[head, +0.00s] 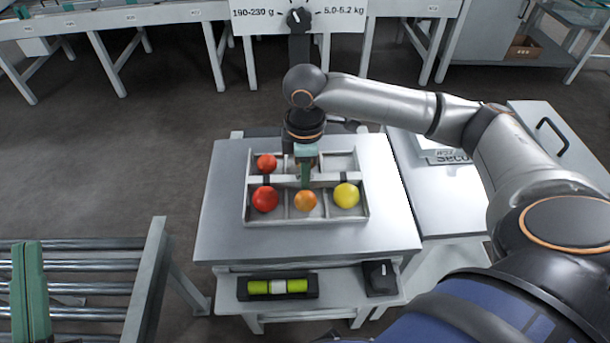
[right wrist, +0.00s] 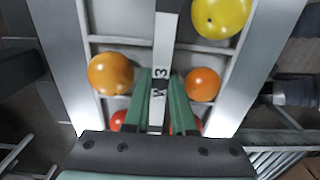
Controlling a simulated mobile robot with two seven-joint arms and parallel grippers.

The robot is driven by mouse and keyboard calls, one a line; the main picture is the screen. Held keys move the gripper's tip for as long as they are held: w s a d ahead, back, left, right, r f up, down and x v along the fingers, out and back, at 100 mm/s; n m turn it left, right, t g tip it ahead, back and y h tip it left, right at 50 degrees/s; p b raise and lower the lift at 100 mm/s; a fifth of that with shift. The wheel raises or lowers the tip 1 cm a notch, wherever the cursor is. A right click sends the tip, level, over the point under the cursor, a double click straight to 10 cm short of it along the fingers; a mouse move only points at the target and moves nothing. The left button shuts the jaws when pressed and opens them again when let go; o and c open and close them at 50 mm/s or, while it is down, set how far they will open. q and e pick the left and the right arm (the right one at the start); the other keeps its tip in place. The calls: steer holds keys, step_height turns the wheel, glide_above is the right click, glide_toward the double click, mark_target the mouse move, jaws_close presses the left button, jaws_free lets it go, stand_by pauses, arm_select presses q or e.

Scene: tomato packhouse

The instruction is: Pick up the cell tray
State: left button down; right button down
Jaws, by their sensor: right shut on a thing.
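The cell tray (head: 246,218) is a pale, open tray with a raised central bar (right wrist: 157,95), on the steel bench top. Its front row holds a red tomato (head: 265,199), an orange tomato (head: 305,201) and a yellow tomato (head: 346,195). Its back row holds a red tomato (head: 266,163) at left and another orange one (right wrist: 110,73) in the middle, mostly hidden by my gripper in the head view; the back right cell looks empty. My right gripper (head: 305,184) points down, its green fingers shut on the central bar from both sides. My left gripper (head: 28,250) is shut and empty, far left.
The bench (head: 225,220) has free room around the tray. Its lower shelf (head: 225,300) carries a black holder with a yellow-green item (head: 278,287) and a dark box (head: 380,278). A roller conveyor (head: 90,265) lies left, a scale (head: 445,156) right. A signpost stands behind.

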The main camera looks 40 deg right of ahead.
arm_select(q)
steer(key=shift+f, duration=0.15)
